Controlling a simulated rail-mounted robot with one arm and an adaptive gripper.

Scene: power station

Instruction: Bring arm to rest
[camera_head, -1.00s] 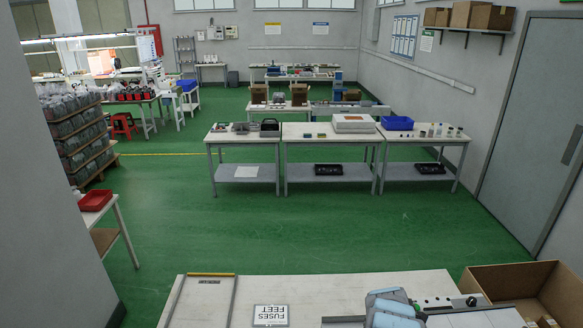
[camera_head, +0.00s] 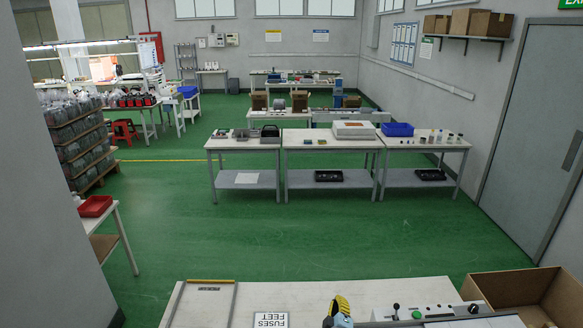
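No gripper fingers of mine can be made out in the head view. A rounded yellow and black object (camera_head: 339,306) with a grey-blue part under it shows at the bottom edge, over the near table (camera_head: 260,295). I cannot tell whether it belongs to my arm. The rest of it is cut off by the frame. No other part of my arm is recognisable.
A grey panel with small knobs (camera_head: 420,312) stands on the near table, right of the yellow and black object. A "FUSES FEET" label (camera_head: 270,319) lies left of it. A cardboard box (camera_head: 520,294) is at right. Green floor (camera_head: 300,240) is clear beyond.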

